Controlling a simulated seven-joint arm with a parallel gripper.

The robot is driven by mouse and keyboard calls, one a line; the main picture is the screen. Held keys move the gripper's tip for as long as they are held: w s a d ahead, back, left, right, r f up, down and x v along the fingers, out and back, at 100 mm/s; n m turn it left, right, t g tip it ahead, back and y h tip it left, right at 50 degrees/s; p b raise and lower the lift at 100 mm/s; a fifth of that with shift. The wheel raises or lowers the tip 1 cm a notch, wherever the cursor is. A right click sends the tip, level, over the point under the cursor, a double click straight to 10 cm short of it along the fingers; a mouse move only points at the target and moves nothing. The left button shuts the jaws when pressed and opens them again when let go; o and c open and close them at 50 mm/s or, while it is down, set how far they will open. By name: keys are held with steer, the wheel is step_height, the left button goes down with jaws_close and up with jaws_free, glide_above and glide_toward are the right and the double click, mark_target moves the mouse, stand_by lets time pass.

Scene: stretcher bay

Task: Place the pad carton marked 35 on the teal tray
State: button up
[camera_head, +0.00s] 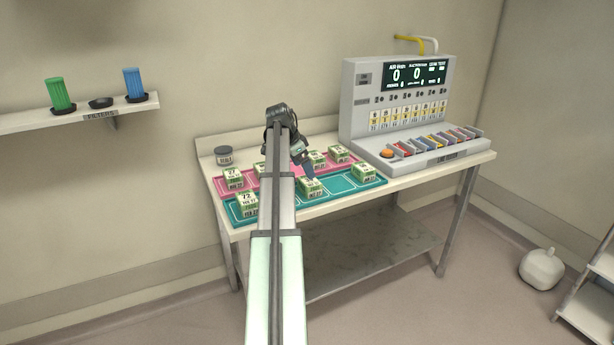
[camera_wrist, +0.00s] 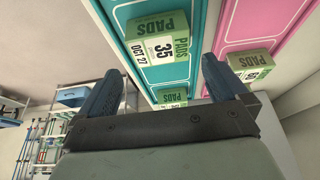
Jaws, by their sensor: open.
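The pad carton marked 35 (camera_wrist: 160,46) sits on the teal tray (camera_wrist: 196,30) in the wrist view, its label facing me. My gripper (camera_wrist: 158,80) is open and empty, with the carton ahead of its fingertips and apart from them. In the head view my gripper (camera_head: 308,171) hangs just above a green and white carton (camera_head: 312,188) on the teal tray (camera_head: 340,182). This appears to be the same carton, but its number is too small to read there.
Other cartons stand on the teal tray, one marked 72 (camera_head: 246,199) at left and one (camera_head: 363,173) at right. The pink tray (camera_head: 264,170) behind holds several more.

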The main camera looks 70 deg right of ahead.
steer(key=shift+v, duration=2.4)
